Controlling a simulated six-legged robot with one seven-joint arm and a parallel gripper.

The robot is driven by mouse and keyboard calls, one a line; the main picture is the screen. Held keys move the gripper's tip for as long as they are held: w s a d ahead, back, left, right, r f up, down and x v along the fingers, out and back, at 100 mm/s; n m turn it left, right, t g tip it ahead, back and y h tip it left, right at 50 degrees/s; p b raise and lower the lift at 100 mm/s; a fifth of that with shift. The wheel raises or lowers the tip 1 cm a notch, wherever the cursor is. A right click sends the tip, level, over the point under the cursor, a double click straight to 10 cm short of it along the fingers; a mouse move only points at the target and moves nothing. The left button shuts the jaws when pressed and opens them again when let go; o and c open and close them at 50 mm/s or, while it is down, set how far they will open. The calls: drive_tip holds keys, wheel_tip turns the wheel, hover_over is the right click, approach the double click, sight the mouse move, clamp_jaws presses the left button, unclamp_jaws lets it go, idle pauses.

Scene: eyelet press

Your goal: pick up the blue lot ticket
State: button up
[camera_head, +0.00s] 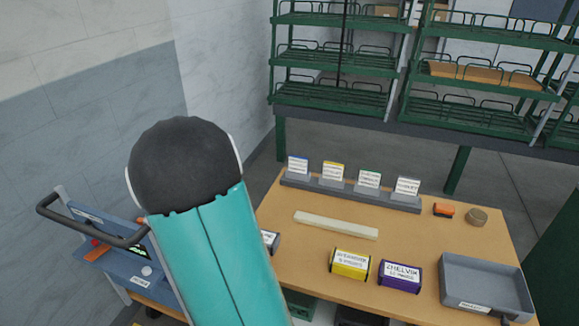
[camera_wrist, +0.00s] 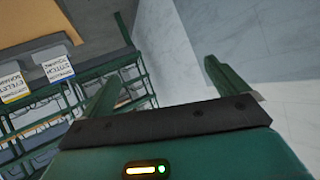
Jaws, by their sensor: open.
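The blue lot ticket (camera_head: 298,165) is a white card with a blue top edge. It stands upright at the left end of a grey ticket rack (camera_head: 340,192) on the table. In the wrist view the ticket (camera_wrist: 58,68) shows upside down at the left, outside the span of my fingers. My own arm hides the gripper in the head view.
Yellow (camera_head: 333,172), green (camera_head: 369,181) and grey (camera_head: 406,187) tickets share the rack. A pale bar (camera_head: 336,225), yellow box (camera_head: 350,263), purple box (camera_head: 400,274) and grey tray (camera_head: 485,285) occupy the table (camera_head: 430,232). Green shelving (camera_head: 330,95) stands behind.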

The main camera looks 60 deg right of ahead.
drive_tip(key=s+d+f+m+g+h, duration=0.1)
drive_tip(key=s+d+f+h, duration=0.2)
drive_tip(key=d, duration=0.4)
drive_tip(key=s+d+f+m+g+h, duration=0.1)
drive_tip(key=s+d+f+m+g, duration=0.2)
drive_tip(key=d, duration=0.5)
drive_tip(key=g+h, duration=0.2)
drive_tip(key=h, duration=0.3)
approach(298, 159)
drive_tip(key=d, duration=0.6)
drive_tip(key=shift+w+d+r, duration=0.15)
drive_tip(key=shift+w+d, duration=0.05)
drive_tip(key=shift+d, duration=0.15)
drive_tip(key=shift+w+d, duration=0.2)
drive_tip(key=shift+d, duration=0.7)
drive_tip(key=shift+w+d, duration=0.25)
drive_tip(key=shift+d, duration=0.65)
drive_tip(key=shift+w+d, duration=0.2)
drive_tip(key=shift+d, duration=0.7)
drive_tip(key=c, duration=1.1)
drive_tip(key=shift+o, duration=0.2)
